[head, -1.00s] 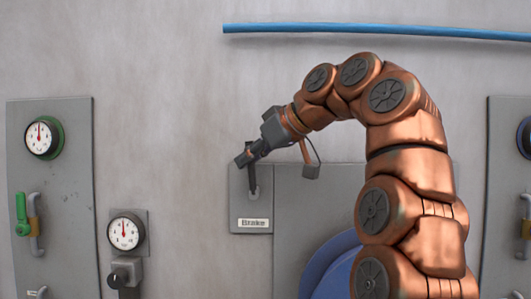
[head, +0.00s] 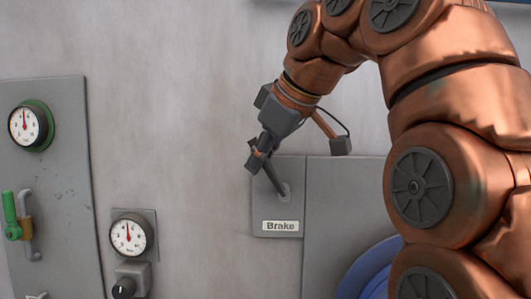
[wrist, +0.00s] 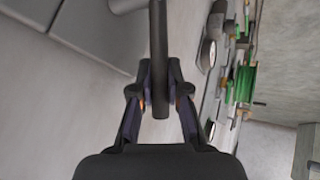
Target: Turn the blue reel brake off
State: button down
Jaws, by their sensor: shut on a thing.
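The brake lever (head: 272,182) is a dark bar on a grey plate (head: 264,212) labelled "Brake". It rises from its pivot and leans to the upper left in the head view. My gripper (head: 259,160) is shut on the upper end of the lever. In the wrist view the dark lever (wrist: 159,50) runs between the two fingers of my gripper (wrist: 159,92), which press on it from both sides. Part of the blue reel (head: 372,272) shows at the lower right of the head view, partly hidden by my arm.
A grey panel at left (head: 62,110) carries a green-rimmed gauge (head: 27,126) and a green-handled valve (head: 12,214). Another gauge (head: 131,236) sits above a black knob (head: 124,287), left of the brake plate. The wall between is bare.

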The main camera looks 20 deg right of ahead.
jog(key=c, duration=1.1)
grip_release()
jog(key=shift+s, duration=0.15)
